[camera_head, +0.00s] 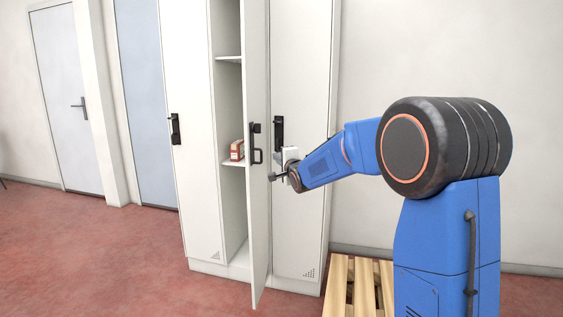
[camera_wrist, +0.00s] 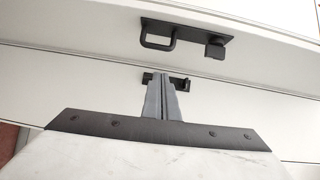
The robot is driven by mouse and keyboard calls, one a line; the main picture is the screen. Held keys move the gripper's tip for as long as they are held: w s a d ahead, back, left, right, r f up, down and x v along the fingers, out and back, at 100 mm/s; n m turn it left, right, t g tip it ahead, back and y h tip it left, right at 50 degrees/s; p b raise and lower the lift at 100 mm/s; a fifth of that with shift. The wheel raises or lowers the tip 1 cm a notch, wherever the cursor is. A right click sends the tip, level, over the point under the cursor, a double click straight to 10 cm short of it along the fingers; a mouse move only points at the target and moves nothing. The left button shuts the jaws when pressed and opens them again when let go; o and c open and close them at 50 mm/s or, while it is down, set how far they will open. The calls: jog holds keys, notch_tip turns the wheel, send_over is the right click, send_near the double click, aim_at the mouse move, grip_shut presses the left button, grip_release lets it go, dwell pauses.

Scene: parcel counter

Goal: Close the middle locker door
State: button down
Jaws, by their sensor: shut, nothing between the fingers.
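The middle locker door (camera_head: 257,220) stands swung open toward me, seen nearly edge-on in the head view. Its black handle (camera_head: 255,145) is on the outer face; a black handle plate also shows at the top of the wrist view (camera_wrist: 186,37). Behind it the middle compartment (camera_head: 228,110) is open, with shelves inside. My gripper (camera_head: 273,177) is shut and empty, just right of the open door and below its handle. In the wrist view my fingers (camera_wrist: 160,90) are together. I cannot tell whether they touch the door.
A small red and white box (camera_head: 237,150) sits on the compartment's shelf. The left locker door (camera_head: 188,120) and right locker door (camera_head: 300,140) are shut. A wooden pallet (camera_head: 340,285) lies on the floor at the right. The red floor at left is clear.

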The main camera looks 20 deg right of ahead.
jog(key=w+a, duration=0.1)
jog(key=w, duration=0.1)
jog(key=w+a, duration=0.2)
jog(key=shift+w+a+f, duration=0.15)
jog(key=shift+w, duration=0.2)
jog(key=shift+a, duration=0.15)
